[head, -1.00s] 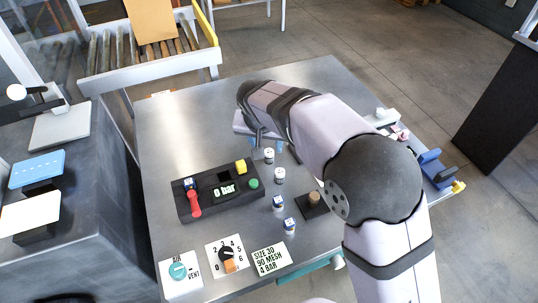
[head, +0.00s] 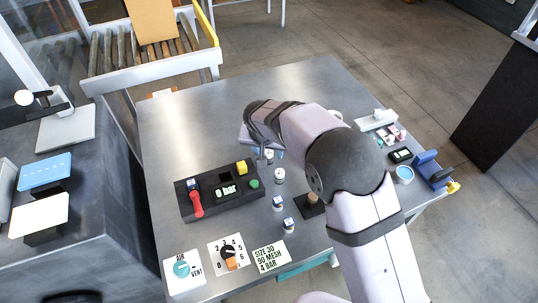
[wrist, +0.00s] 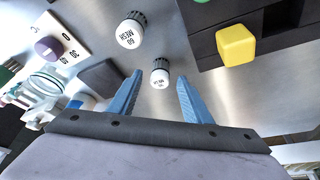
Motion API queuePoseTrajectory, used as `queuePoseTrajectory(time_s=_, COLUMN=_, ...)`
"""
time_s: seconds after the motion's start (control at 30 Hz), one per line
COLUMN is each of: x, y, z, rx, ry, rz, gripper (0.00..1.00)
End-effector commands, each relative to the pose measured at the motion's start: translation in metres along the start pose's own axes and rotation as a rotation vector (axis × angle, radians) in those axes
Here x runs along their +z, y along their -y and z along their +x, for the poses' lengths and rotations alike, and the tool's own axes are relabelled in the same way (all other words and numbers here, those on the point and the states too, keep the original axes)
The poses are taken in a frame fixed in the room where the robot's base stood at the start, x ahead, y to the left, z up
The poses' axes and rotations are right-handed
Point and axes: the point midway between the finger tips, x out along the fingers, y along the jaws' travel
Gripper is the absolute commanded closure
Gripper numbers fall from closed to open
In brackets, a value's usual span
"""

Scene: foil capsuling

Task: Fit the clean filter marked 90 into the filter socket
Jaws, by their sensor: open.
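My gripper (wrist: 157,98) is open, its two blue fingers pointing down at the table. In the wrist view a small white filter with a dark ribbed top (wrist: 160,73) stands just beyond and between the fingertips, not gripped; its printed number is too small to read surely. Another filter, marked 60 MESH (wrist: 130,32), stands farther off to its left. I cannot tell the filter socket surely.
A black control box (head: 222,190) reading 0 bar carries a red lever and a yellow button (head: 242,167). A card (head: 270,255) reads SIZE 30, 90 MESH, 4 BAR. A brown peg on a dark base (head: 313,199) stands right of the filters. The far-left tabletop is clear.

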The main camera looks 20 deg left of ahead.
Motion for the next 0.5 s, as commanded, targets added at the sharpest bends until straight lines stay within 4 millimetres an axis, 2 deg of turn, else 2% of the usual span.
queuePoseTrajectory(time_s=0.07, x=0.0000, y=0.0000, z=0.0000, rx=0.000, ry=0.000, rz=0.000, gripper=0.55)
queuePoseTrajectory(time_s=0.1, x=0.0000, y=0.0001, z=0.0000, rx=0.000, ry=0.000, rz=0.000, gripper=0.60)
queuePoseTrajectory(time_s=0.27, x=0.0001, y=0.0001, z=-0.0002, rx=0.000, ry=0.000, rz=0.000, gripper=0.98)
queuePoseTrajectory(time_s=0.5, x=0.0000, y=0.0003, z=-0.0005, rx=0.000, ry=0.000, rz=0.000, gripper=1.00)
